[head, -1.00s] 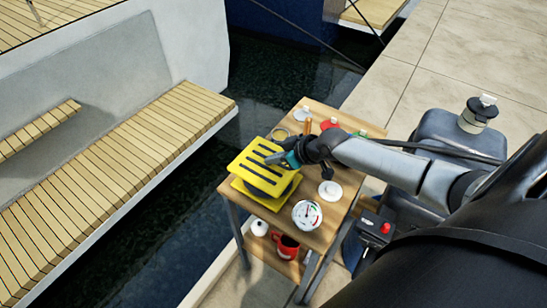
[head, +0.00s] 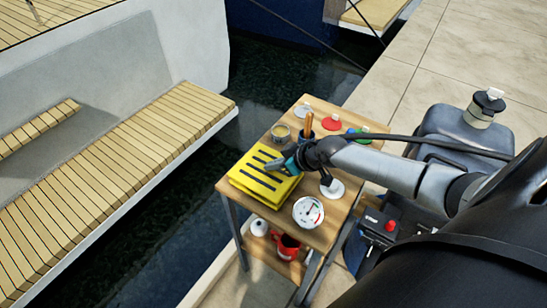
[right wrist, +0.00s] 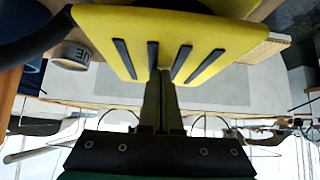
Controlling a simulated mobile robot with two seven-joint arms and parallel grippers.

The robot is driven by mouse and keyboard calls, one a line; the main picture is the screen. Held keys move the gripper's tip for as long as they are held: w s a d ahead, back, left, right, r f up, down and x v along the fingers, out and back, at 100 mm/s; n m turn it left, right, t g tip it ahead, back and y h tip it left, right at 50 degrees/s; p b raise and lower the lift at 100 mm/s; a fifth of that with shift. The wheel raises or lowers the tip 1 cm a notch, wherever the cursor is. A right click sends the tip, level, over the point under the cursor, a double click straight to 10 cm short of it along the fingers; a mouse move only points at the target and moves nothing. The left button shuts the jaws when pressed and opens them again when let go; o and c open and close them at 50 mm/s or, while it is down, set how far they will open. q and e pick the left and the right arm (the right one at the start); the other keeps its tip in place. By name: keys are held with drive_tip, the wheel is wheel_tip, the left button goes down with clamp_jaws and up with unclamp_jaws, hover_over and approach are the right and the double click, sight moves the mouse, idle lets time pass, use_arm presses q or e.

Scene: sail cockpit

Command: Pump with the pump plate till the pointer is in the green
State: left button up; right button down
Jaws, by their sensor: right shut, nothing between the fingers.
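The yellow pump plate (head: 262,178) with black strips lies low on the small wooden table; it also shows in the right wrist view (right wrist: 200,22). My right gripper (head: 273,164) is shut and empty, its fingertips on or just over the plate's right part. In the right wrist view the closed fingers (right wrist: 160,76) meet the plate's edge. A round white gauge (head: 308,212) stands at the table's near right corner. Its dial has small coloured marks; the pointer is too small to read against the green. My left gripper is not in view.
A red mug (head: 287,246) is on the lower shelf. Water lies to the left.

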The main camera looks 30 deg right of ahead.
sight(274, 172)
wheel_tip(274, 172, up, 4)
drive_tip(key=p, duration=0.3)
drive_tip(key=shift+s+f+p, duration=0.15)
drive_tip(key=shift+f+p, duration=0.05)
drive_tip(key=shift+p, duration=0.15)
drive_tip(key=p+v, duration=0.2)
drive_tip(key=v, duration=0.8)
